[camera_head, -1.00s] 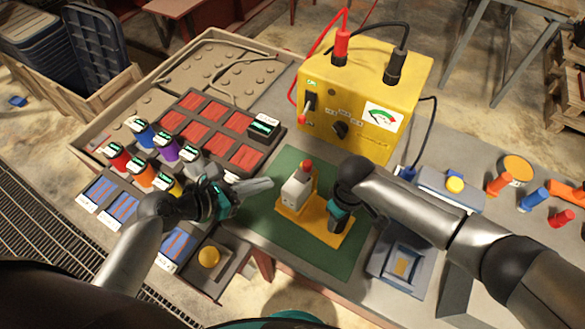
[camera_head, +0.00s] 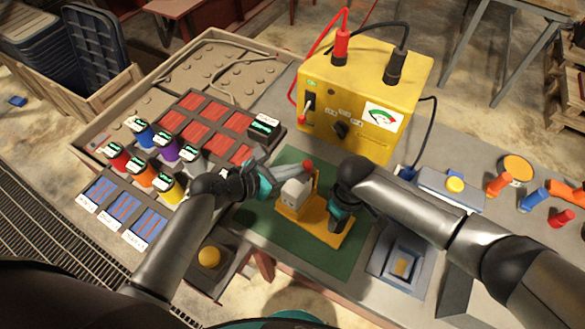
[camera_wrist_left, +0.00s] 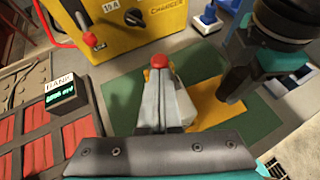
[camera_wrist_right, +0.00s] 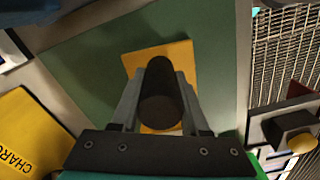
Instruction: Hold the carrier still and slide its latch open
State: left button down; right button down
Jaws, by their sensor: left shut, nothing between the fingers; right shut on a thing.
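The carrier is a yellow base plate (camera_head: 322,232) with a pale grey block (camera_head: 294,192), a red knob (camera_head: 308,165) and a black upright handle. It stands on the green mat (camera_head: 262,222). My right gripper (camera_wrist_right: 160,85) is shut on the black handle (camera_wrist_right: 160,100), above the yellow plate. My left gripper (camera_head: 284,174) is shut and empty, beside the red knob. In the left wrist view the red knob (camera_wrist_left: 159,62) shows just beyond the fingertips (camera_wrist_left: 158,78). I cannot tell whether they touch. The fingers hide much of the grey block there.
The yellow charger (camera_head: 365,95) with red and black leads stands behind the mat. A rack (camera_head: 205,128) with red slots and coloured cells is at left. A grey-blue socket box (camera_head: 400,262) sits right of the mat. The mat's front is clear.

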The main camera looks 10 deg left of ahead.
pick_arm(q)
jog(key=w, duration=0.1)
jog(key=w+d, duration=0.1)
jog(key=w, duration=0.2)
jog(key=shift+d, duration=0.4)
jog(key=shift+w+d+r, duration=0.1)
jog(key=shift+w, duration=0.05)
pick_arm(e)
jog(key=shift+a, duration=0.1)
pick_arm(q)
jog(key=s+a+f+v, duration=0.1)
jog(key=f+v, duration=0.1)
jog(key=v, duration=1.1)
jog(key=shift+s+a, duration=0.1)
jog(key=shift+a, duration=0.05)
pick_arm(e)
jog(key=shift+c, duration=1.6)
grip_release()
jog(key=shift+r, duration=0.15)
